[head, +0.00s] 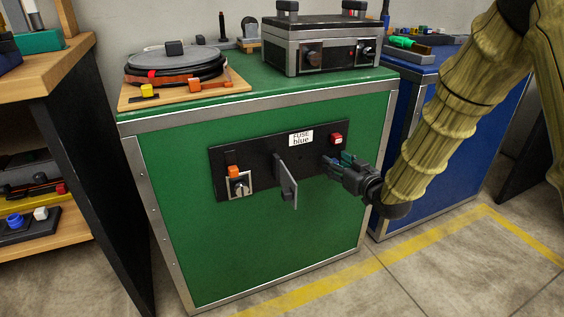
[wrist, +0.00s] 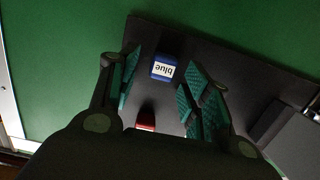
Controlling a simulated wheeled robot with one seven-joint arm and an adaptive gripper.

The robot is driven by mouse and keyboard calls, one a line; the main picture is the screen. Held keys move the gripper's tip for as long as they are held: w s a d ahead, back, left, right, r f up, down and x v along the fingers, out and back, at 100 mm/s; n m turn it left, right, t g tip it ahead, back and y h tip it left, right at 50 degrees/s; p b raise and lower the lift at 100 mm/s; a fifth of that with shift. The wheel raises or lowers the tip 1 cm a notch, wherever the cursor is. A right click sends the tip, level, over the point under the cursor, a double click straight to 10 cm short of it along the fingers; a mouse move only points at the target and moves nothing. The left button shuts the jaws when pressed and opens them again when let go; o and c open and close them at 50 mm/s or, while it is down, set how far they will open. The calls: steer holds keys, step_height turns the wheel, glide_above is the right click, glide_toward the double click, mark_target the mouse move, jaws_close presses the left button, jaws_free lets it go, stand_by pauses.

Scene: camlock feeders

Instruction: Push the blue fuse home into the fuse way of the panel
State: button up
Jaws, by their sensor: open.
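The black panel (head: 255,155) is fixed to the front of a green cabinet and bears a white label (head: 301,139) reading "FUSE blue". In the wrist view the blue fuse (wrist: 163,67), with a white "blue" tag, sits at the panel face; how far it stands out I cannot tell. My gripper (wrist: 165,82) is open, its green-padded fingers on either side of the fuse with gaps visible. The fuse way itself is not clearly visible.
A grey hinged flap (head: 288,185) stands out from the panel left of my gripper. An orange block (head: 233,171) and a rotary switch (head: 240,185) are at the panel's left. The floor in front is clear.

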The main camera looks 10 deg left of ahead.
jaws_close()
steer(key=shift+s+d, duration=0.1)
steer(key=f+p+v, duration=0.1)
steer(key=p+v, duration=0.1)
steer(key=v, duration=0.6)
stand_by(1.2)
steer(key=shift+f, duration=0.15)
